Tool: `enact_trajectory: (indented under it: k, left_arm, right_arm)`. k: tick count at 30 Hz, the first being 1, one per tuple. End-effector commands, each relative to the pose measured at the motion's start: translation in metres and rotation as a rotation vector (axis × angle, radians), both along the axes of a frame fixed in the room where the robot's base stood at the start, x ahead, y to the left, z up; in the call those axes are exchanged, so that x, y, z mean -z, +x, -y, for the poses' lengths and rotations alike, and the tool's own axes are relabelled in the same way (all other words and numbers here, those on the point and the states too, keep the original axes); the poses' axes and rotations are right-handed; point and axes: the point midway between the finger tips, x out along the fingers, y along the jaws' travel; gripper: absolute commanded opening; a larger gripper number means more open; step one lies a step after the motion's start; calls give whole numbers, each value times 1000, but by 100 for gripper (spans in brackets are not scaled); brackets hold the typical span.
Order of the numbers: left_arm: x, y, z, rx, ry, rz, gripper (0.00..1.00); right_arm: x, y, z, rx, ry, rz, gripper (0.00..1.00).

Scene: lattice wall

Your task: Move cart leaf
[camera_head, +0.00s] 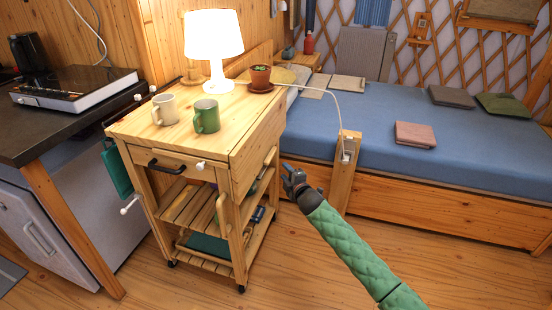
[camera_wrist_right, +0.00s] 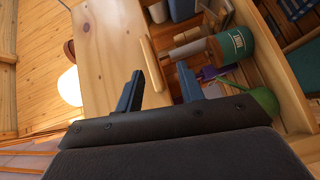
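The wooden cart (camera_head: 185,140) stands left of centre in the head view, with a front drawer and slatted shelves. I cannot tell a separate leaf apart for certain; a pale wooden strip (camera_wrist_right: 153,64) runs along the cart's edge in the right wrist view. My right gripper (camera_head: 288,176) is just right of the cart's side, apart from it. In the right wrist view its two fingers (camera_wrist_right: 158,90) are spread with nothing held between them. My left gripper is not in view.
A counter (camera_head: 60,130) is left, a blue bed (camera_head: 385,120) right. Floor in front is clear.

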Motion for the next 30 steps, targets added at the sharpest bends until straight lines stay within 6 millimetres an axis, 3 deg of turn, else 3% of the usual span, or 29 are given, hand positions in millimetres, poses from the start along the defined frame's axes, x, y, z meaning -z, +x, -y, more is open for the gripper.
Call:
enact_trajectory:
  k: [3,8,21,30]
  left_arm:
    - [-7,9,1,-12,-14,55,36]
    - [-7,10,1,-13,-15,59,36]
    - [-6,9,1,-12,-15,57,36]
    - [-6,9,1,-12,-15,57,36]
  right_arm:
    - [-12,-3,-8,-47,-51,94,38]
    - [-14,-1,-10,-52,-93,121,38]
    - [-14,49,-35,-50,-93,119,38]
    - [-13,66,-43,-50,-94,119,38]
